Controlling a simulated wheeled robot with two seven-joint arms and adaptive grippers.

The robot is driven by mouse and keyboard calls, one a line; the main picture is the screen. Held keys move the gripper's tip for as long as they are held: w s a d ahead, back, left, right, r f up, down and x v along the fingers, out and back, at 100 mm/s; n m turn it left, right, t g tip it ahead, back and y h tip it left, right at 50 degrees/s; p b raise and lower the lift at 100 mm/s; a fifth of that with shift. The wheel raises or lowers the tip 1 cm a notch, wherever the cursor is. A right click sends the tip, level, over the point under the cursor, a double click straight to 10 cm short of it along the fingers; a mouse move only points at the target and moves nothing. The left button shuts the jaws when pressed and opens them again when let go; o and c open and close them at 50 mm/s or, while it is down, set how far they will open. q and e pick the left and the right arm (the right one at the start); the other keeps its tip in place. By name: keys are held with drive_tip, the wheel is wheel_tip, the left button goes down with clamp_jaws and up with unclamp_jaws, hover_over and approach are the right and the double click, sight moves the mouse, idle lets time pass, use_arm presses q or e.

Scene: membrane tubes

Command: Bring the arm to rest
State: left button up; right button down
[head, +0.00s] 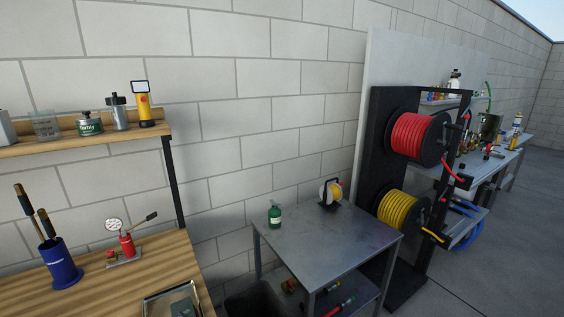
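Neither of my arms nor my grippers shows in the head view. The view holds a wooden workbench (113,284) at the lower left and a grey metal table (328,239) at the lower middle. A blue cup-shaped holder (60,264) with two dark-handled tools stands on the workbench. A red hand pump with a round gauge (126,245) stands to its right. No membrane tube can be made out.
A green bottle (274,214) and a small tape dispenser-like item (330,194) stand on the metal table. A wooden shelf (75,142) carries several containers. A black rack holds a red hose reel (412,136) and a yellow one (398,209). Open floor (500,275) lies at right.

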use_arm(q)
drive_tip(key=s+f+n+g+h, duration=0.1)
drive_tip(key=s+f+n+g, duration=0.45)
drive_tip(key=s, duration=0.85)
drive_tip(key=s+f+m+g, duration=0.1)
drive_tip(key=s+f+g, duration=0.15)
drive_tip(key=f, duration=3.45)
drive_tip(key=s+a+f, duration=0.3)
drive_tip(key=s+f, duration=0.5)
drive_tip(key=s, duration=0.2)
drive_tip(key=s+a+f, duration=0.3)
drive_tip(key=s+f, duration=0.6)
drive_tip(key=s, duration=0.2)
drive_tip(key=shift+m, duration=0.35)
drive_tip(key=shift+a+f, duration=0.1)
